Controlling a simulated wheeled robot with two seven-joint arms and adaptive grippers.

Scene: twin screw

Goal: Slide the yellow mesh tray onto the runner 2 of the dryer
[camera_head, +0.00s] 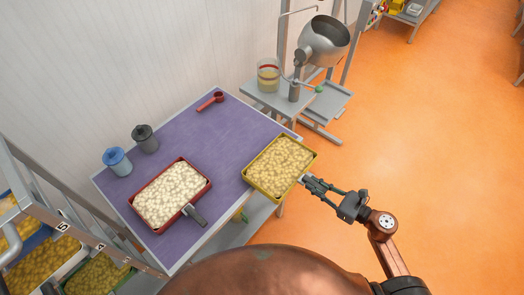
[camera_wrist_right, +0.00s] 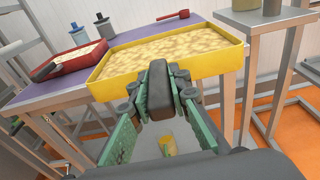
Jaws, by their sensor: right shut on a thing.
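The yellow mesh tray (camera_head: 260,191), full of pale yellow pieces, is at the right end of the purple-topped table (camera_head: 235,120), partly past its edge. It also shows in the right wrist view (camera_wrist_right: 215,62). I cannot make out runner 2. My left gripper is not in view.
A red tray (camera_head: 150,226) of white pieces with a dark handle lies on the table. A side stand (camera_head: 262,94) holds a glass container (camera_head: 268,75). Orange floor (camera_head: 430,130) is clear at right.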

